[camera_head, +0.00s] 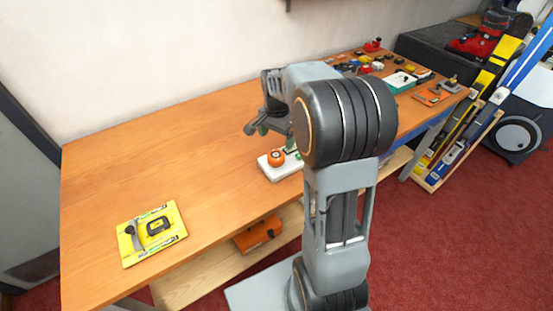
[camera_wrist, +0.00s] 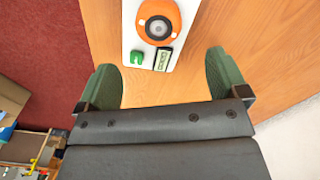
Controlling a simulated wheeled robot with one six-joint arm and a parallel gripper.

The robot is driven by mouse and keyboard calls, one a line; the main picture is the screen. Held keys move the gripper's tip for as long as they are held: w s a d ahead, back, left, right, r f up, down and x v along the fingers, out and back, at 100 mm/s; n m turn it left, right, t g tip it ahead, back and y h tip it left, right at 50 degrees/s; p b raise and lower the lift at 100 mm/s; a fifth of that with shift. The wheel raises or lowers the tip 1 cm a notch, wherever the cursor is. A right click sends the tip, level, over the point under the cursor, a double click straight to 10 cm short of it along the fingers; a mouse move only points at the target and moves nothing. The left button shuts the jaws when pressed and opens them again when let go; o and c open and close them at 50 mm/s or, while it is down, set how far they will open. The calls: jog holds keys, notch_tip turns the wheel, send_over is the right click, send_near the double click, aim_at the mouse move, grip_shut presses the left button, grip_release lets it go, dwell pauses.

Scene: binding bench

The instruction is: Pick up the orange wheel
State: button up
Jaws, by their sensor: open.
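The orange wheel (camera_head: 276,158) is a round orange disc with a grey centre. It sits on a white block or board (camera_head: 270,172) near the front edge of the bench. In the wrist view the orange wheel (camera_wrist: 158,21) is at the top middle, beyond my fingertips. My gripper (camera_wrist: 170,80) has its two green fingers spread wide, with nothing between them. In the head view my gripper (camera_head: 262,128) is above and behind the wheel, partly hidden by my arm. My gripper and the wheel look apart.
A small green part (camera_wrist: 136,58) and a labelled dark piece (camera_wrist: 163,59) sit on the same white board. A yellow card with dark parts (camera_head: 152,232) lies at the bench's left. Several small items crowd the far right end. The bench's left middle (camera_head: 160,150) is clear.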

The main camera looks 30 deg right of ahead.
aim_at(276, 154)
jog(key=shift+s+a+f, duration=0.1)
jog(key=shift+a+f, duration=0.05)
jog(key=shift+f, duration=4.25)
jog(key=shift+c, duration=0.2)
jog(key=c, duration=1)
jog(key=shift+r, duration=0.1)
